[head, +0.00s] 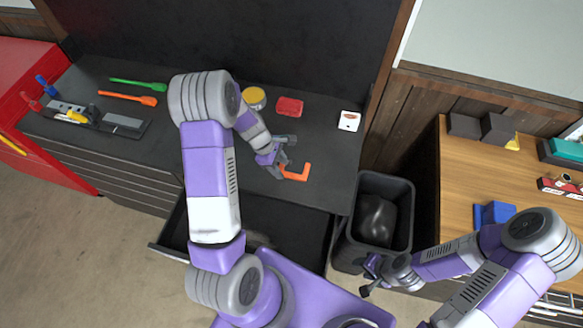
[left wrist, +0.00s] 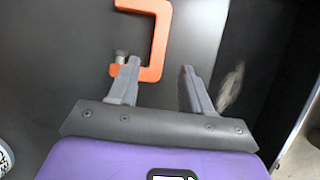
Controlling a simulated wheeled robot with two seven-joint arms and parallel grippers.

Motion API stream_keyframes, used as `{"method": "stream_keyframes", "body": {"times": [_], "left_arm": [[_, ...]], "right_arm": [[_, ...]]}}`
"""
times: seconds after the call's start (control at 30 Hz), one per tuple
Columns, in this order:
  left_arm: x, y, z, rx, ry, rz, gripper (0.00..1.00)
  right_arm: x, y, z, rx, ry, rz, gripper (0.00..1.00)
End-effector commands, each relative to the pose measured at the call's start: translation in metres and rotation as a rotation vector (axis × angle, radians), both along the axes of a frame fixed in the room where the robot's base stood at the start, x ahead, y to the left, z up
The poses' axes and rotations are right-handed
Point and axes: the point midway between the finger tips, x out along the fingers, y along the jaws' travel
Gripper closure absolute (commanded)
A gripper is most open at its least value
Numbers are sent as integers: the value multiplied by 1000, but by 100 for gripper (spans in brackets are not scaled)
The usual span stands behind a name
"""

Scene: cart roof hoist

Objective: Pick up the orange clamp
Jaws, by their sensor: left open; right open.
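The orange clamp (head: 304,173), a C shape, lies on the dark countertop (head: 325,150) near its front edge. It also shows in the left wrist view (left wrist: 161,35), with a small grey screw at its left end. My left gripper (head: 284,164) is open at the clamp's left side. In the left wrist view its fingers (left wrist: 160,72) are spread, with the clamp's near arm reaching between them and the left finger overlapping that arm's end. Whether they touch cannot be told. My right gripper (head: 371,280) is open and empty, low beside the black bin.
An open drawer (head: 300,232) juts out below the counter. A black bin (head: 405,205) stands right of it. A yellow-lidded tin (head: 254,97), red box (head: 289,107) and white box (head: 349,121) stand behind the clamp. A wooden table (head: 470,165) is at right.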

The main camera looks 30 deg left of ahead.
Motion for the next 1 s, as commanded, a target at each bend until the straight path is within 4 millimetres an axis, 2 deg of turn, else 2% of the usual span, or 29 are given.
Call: {"method": "stream_keyframes", "body": {"times": [0.1,0.2,0.47,0.57,0.8,1.0], "left_arm": [[1,-8,-18,-1,3,1,51],[3,-12,-27,-1,2,0,51],[4,-13,-30,0,-1,1,51],[4,-13,-30,0,-1,1,63],[4,-13,-30,0,-1,0,100],[4,-13,-30,0,-1,0,100]], "right_arm": [[0,0,2,0,-1,0,56],[0,0,2,0,-1,0,56],[1,0,2,0,-1,0,56],[1,0,2,0,-1,0,56],[1,0,2,0,-1,0,56],[1,0,2,0,-1,0,56]]}}
